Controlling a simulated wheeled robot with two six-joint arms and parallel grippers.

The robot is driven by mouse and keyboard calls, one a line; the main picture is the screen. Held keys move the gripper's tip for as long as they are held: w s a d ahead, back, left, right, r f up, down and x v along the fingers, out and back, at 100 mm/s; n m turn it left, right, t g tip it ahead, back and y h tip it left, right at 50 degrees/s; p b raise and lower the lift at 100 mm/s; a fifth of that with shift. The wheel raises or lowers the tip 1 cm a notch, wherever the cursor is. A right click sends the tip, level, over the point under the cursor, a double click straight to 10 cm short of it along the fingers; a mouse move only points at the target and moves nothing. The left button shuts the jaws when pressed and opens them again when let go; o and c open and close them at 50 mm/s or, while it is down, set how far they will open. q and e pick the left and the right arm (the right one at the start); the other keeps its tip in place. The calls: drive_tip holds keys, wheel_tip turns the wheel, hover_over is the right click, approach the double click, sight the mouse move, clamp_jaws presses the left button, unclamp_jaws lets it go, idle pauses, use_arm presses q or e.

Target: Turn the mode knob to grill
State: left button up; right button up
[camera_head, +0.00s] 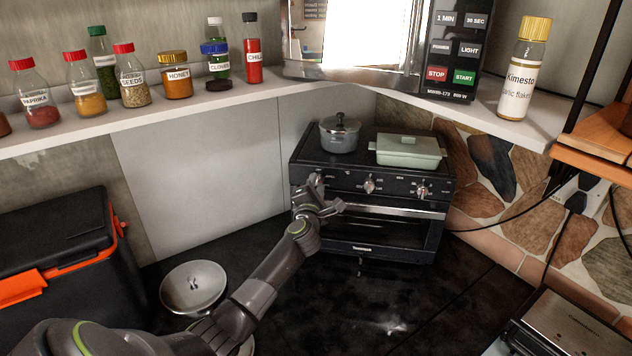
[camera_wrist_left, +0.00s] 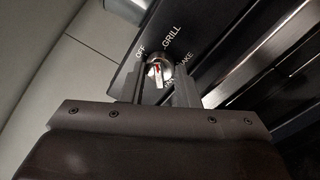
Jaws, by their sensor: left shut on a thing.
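The black toaster oven (camera_head: 350,175) stands on the dark counter, with a row of knobs on its front. My left gripper (camera_head: 316,186) is at the leftmost knob. In the left wrist view, the silver mode knob (camera_wrist_left: 158,73) sits between the two fingers of my left gripper (camera_wrist_left: 156,82), which is shut on it. The knob has a red mark. The labels OFF, GRILL (camera_wrist_left: 174,40) and BAKE are printed around it; another label is partly hidden by a finger. I cannot tell exactly which label the mark points at. My right gripper is not in view.
A grey pot (camera_head: 340,137) and a pale green lidded dish (camera_head: 408,150) stand on the oven. A shelf (camera_head: 200,103) with jars runs above. Dark counter is clear before the oven.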

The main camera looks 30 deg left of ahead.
use_arm(q)
drive_tip(key=m, duration=0.3)
drive_tip(key=shift+m, duration=0.7)
drive_tip(key=o, duration=1)
drive_tip(key=shift+c, duration=0.2)
drive_tip(key=shift+s, duration=0.1)
drive_tip(key=b+v, duration=0.2)
drive_tip(key=v, duration=1.5)
drive_tip(key=shift+f, duration=0.15)
drive_tip(key=shift+s+a+f, duration=0.1)
drive_tip(key=shift+s, duration=0.1)
